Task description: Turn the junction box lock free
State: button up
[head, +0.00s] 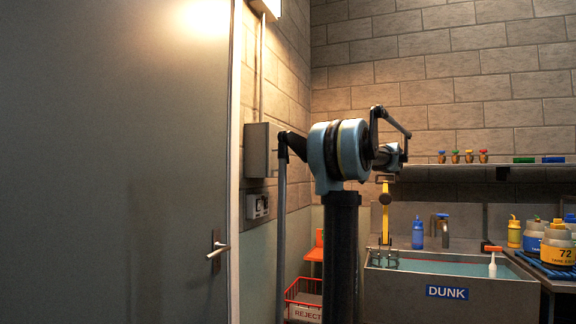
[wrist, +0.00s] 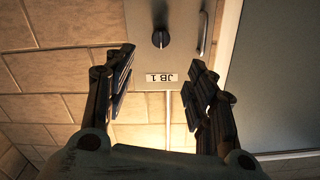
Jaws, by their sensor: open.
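The junction box (head: 257,150) is a grey box on the brick wall beside the door in the head view. In the wrist view it appears upside down as a grey panel (wrist: 180,58) with a "JB 1" label. Its lock, a round black knob (wrist: 160,38), sits on the panel face, with a slim bar handle (wrist: 204,34) to the right. My gripper (wrist: 160,62) is open and empty, its fingers either side of the panel in the picture. The knob shows beyond the fingertips, apart from them.
A grey door (head: 130,170) with a lever handle (head: 217,250) stands left of the box. A conduit runs from the box to a bright lamp above. A switch unit (head: 258,206) is below the box. A sink labelled "DUNK" (head: 490,292) stands at the right.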

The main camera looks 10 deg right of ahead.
aim_at(288, 160)
jog(key=x, duration=1.7)
jog(key=shift+a, duration=0.1)
jog(key=shift+c, duration=0.3)
jog(key=c, duration=1)
